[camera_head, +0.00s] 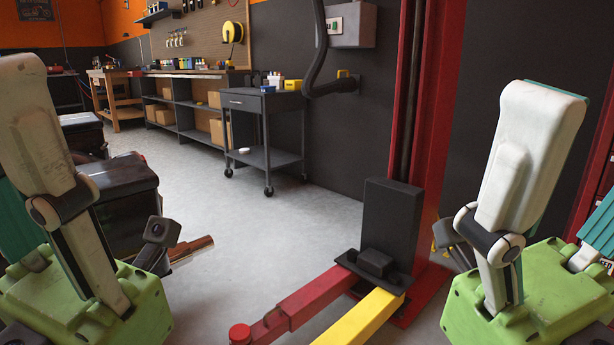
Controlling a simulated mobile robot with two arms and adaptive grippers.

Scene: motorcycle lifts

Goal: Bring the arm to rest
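My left arm (42,140) stands at the left edge, with its white links bent at a dark joint above a green block. My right arm (525,165) stands at the right in a similar bent pose above another green block. A small dark part shows beside each green block, and I cannot tell what it is. I make out no fingertips on either side and nothing held by either arm.
A red lift post (428,130) stands right of centre, with red (310,300) and yellow (362,320) lift arms low in front. A dark cart (265,105) stands by the wall. A copper-coloured cylinder (190,248) is near my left arm. The grey floor (225,225) between is clear.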

